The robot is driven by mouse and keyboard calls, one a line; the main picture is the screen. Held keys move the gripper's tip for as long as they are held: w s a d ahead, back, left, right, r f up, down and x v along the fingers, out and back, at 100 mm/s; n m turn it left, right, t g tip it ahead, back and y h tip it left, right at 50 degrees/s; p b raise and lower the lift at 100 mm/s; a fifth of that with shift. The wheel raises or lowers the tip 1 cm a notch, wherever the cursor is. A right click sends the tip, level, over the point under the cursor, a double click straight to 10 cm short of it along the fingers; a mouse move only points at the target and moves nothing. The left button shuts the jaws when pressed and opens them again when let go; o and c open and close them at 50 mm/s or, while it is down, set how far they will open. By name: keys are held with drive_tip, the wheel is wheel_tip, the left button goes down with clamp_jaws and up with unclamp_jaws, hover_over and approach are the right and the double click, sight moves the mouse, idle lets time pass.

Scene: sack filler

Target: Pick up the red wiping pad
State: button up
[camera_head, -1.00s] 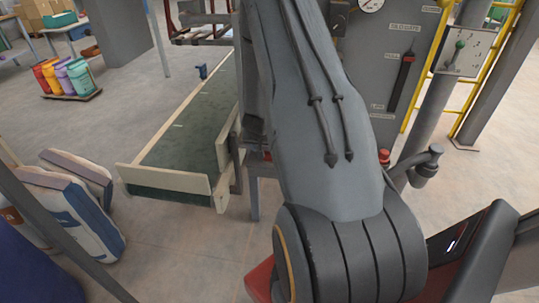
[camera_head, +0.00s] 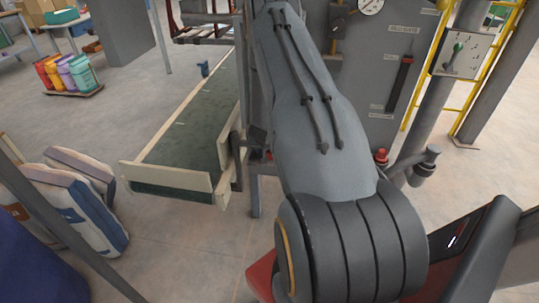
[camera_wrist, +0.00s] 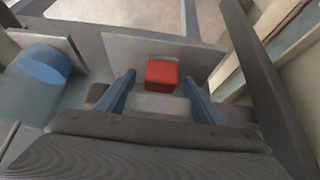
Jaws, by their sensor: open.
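The red wiping pad (camera_wrist: 161,75) is a small red block in the wrist view, in the upper middle of the picture. It sits on a pale grey surface (camera_wrist: 160,104). My gripper (camera_wrist: 158,84) is open, with one blue-grey finger on each side of the pad. The pad appears in the gap between the fingertips, and I see free room between it and each finger. I cannot tell how far it lies beyond the tips. In the head view my arm covers the middle, and neither pad nor fingers can be made out there.
A blue rounded object (camera_wrist: 44,65) stands left of the fingers in the wrist view. A dark post runs along the right. In the head view a green conveyor (camera_head: 190,130) lies left of my arm, filled sacks (camera_head: 80,205) lean at the left, and a grey panel (camera_head: 375,70) stands behind.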

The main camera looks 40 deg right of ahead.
drive_tip(key=shift+c, duration=0.4)
drive_tip(key=c, duration=1.1)
drive_tip(key=shift+s+a+r, duration=0.2)
drive_tip(key=shift+a+r, duration=0.1)
drive_tip(key=shift+r, duration=0.15)
drive_tip(key=s+a+r+b, duration=0.1)
drive_tip(key=s+a+r, duration=0.1)
drive_tip(key=s+a, duration=0.1)
drive_tip(key=s+a+r+b, duration=0.1)
drive_tip(key=s+a+r, duration=0.1)
drive_tip(key=a, duration=0.1)
drive_tip(key=s+a+r+b, duration=0.1)
drive_tip(key=s+a+r, duration=0.2)
drive_tip(key=a, duration=0.1)
drive_tip(key=shift+s, duration=0.35)
